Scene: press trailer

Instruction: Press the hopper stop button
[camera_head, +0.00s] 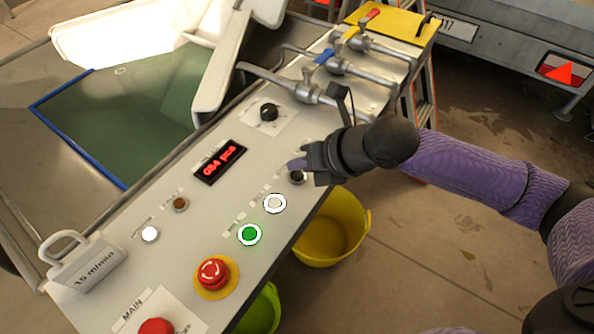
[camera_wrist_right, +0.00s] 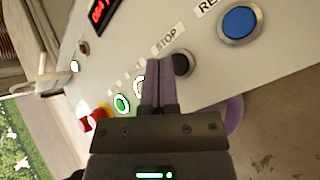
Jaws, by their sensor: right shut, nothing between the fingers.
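The stop button is a black round button (camera_wrist_right: 181,64) beside a label reading STOP in the wrist view. In the head view the black button (camera_head: 297,178) shows just below my right gripper (camera_head: 296,164), partly covered by it. My right gripper's purple fingers (camera_wrist_right: 158,68) are closed together and empty. Their tips appear just left of the black button in the wrist view. I cannot tell whether they touch the panel. My left gripper is not in view.
On the panel (camera_head: 190,235) are a white button (camera_head: 274,203), a green button (camera_head: 249,234), a red emergency stop (camera_head: 213,273) and a red display (camera_head: 220,162). A blue button (camera_wrist_right: 239,22) is beyond the black one. Pipe valves (camera_head: 305,92) stand behind; a yellow bucket (camera_head: 330,240) is below.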

